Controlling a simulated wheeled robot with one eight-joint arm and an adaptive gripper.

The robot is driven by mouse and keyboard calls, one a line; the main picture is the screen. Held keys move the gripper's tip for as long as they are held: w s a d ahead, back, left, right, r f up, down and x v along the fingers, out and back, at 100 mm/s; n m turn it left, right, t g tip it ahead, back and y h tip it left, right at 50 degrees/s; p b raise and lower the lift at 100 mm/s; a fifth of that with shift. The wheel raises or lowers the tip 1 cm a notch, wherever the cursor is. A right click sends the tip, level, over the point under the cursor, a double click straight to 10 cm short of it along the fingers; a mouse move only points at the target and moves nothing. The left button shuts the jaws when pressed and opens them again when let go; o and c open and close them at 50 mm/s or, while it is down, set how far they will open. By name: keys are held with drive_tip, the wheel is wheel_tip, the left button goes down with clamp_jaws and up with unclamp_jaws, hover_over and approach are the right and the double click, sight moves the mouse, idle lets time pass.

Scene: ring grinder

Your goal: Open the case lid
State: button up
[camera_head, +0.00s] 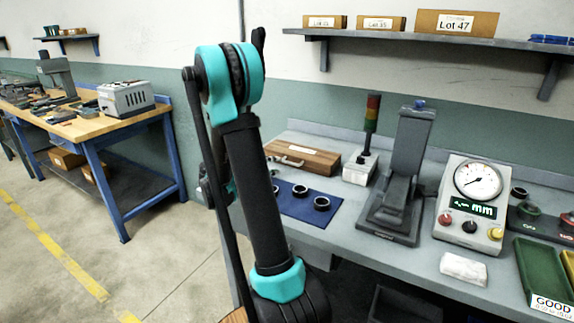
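The case is a brown wooden box (318,159) at the back left of the grey workbench. Its lid looks shut, and a pale handle (290,161) shows on its near side. My raised arm, black with teal joints, stands in front of the bench and hides the area just left of the case. Some dark and teal arm parts show behind the upright link, left of the case. I cannot make out my gripper's fingers, so its distance from the case cannot be told.
Right of the case stand a signal tower (371,125), a dark grey stand (402,180) and a gauge box (470,205). A blue mat (302,210) with several dark rings lies in front of the case. A wall shelf (440,36) hangs above.

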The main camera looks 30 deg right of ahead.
sight(289, 163)
drive_tip(key=x, duration=0.7)
drive_tip(key=shift+c, duration=0.4)
clamp_jaws()
